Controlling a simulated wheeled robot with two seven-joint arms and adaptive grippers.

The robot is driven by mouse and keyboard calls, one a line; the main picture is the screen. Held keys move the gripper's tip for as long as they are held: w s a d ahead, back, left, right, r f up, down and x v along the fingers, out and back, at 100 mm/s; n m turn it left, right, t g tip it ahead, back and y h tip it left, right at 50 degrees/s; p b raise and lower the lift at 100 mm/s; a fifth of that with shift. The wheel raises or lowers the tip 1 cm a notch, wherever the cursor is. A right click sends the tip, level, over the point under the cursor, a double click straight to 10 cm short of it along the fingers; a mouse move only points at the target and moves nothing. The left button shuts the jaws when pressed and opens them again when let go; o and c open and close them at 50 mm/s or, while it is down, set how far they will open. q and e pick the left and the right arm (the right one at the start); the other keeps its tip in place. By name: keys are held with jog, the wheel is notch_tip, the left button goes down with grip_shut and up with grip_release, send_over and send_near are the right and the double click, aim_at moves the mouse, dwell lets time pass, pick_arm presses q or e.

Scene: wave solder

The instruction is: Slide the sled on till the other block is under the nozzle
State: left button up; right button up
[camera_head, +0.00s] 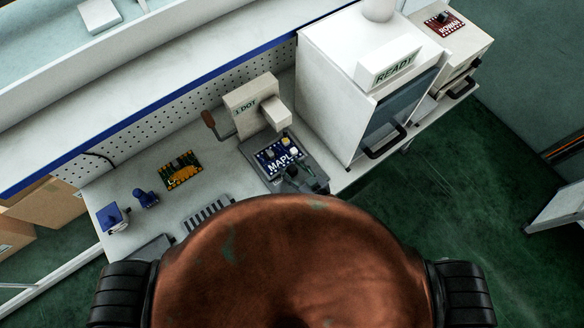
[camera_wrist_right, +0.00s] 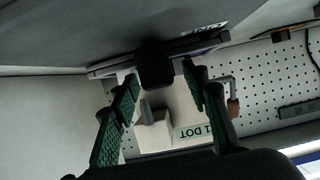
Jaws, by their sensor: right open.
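The sled (camera_head: 258,171) is a dark grey carriage holding a blue board (camera_head: 268,162) marked MAPL, its last letters cut off. Small pale and yellowish blocks (camera_head: 284,141) show on the board, close to the nozzle head (camera_head: 277,113) of the white 1 DOT machine (camera_head: 241,100). Which block is under the nozzle I cannot tell. My right gripper (camera_head: 303,176) is at the sled's near side. In the wrist view it is open (camera_wrist_right: 161,77), with a black knob (camera_wrist_right: 155,66) on the sled's edge between the fingertips, not visibly gripped. My left gripper is not in view.
The machine's brown-handled lever (camera_head: 209,118) sticks out left. A green and orange board (camera_head: 181,171), a blue stamp-like piece (camera_head: 146,199) and a blue-white box (camera_head: 113,217) lie left on the bench. A white READY oven (camera_head: 335,85) stands close on the right.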

grip_shut()
dwell(0.4)
